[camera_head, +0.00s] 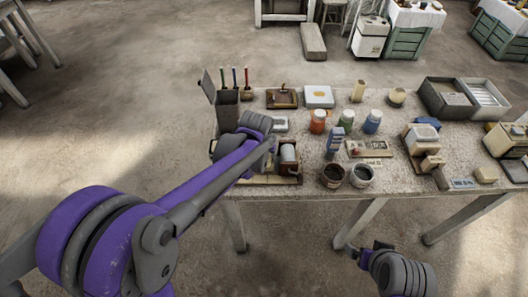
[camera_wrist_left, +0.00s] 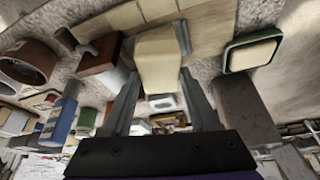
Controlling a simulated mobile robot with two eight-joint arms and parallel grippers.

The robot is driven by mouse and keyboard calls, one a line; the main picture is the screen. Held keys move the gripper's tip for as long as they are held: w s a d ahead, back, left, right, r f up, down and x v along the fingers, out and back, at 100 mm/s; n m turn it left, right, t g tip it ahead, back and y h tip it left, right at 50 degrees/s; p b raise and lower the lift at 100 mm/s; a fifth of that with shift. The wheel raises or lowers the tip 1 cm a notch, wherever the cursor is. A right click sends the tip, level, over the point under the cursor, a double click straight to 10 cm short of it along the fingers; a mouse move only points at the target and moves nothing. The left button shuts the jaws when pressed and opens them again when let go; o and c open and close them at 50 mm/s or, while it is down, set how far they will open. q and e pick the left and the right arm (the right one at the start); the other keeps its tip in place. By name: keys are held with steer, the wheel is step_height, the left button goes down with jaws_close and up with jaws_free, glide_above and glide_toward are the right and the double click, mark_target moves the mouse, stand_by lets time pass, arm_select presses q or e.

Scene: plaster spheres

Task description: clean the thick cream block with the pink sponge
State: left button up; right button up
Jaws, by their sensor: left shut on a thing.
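A thick cream block (camera_wrist_left: 160,58) shows in the left wrist view between the two fingers of my left gripper (camera_wrist_left: 158,78). The fingers are shut on its sides. Tan wooden surface lies beyond the block. In the head view my own arm covers the left gripper and most of what it holds, near the left end of the table. I cannot make out the pink sponge in either view. My right gripper (camera_head: 367,250) is low, in front of the table's front edge and clear of it; its fingers are too small to read.
The table (camera_head: 300,190) is crowded. A grey open box (camera_head: 445,98) is at the back right.

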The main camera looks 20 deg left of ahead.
arm_select(q)
steer(key=shift+w+a, duration=0.1)
steer(key=shift+w, duration=1.85)
steer(key=shift+s+r+p, duration=0.15)
steer(key=shift+s+r, duration=0.2)
steer(key=shift+s, duration=0.2)
steer(key=shift+s+r+p, duration=0.15)
steer(key=shift+s+r, duration=0.2)
steer(key=shift+s, duration=0.2)
steer(key=shift+s+f, duration=0.15)
steer(key=shift+s, duration=0.2)
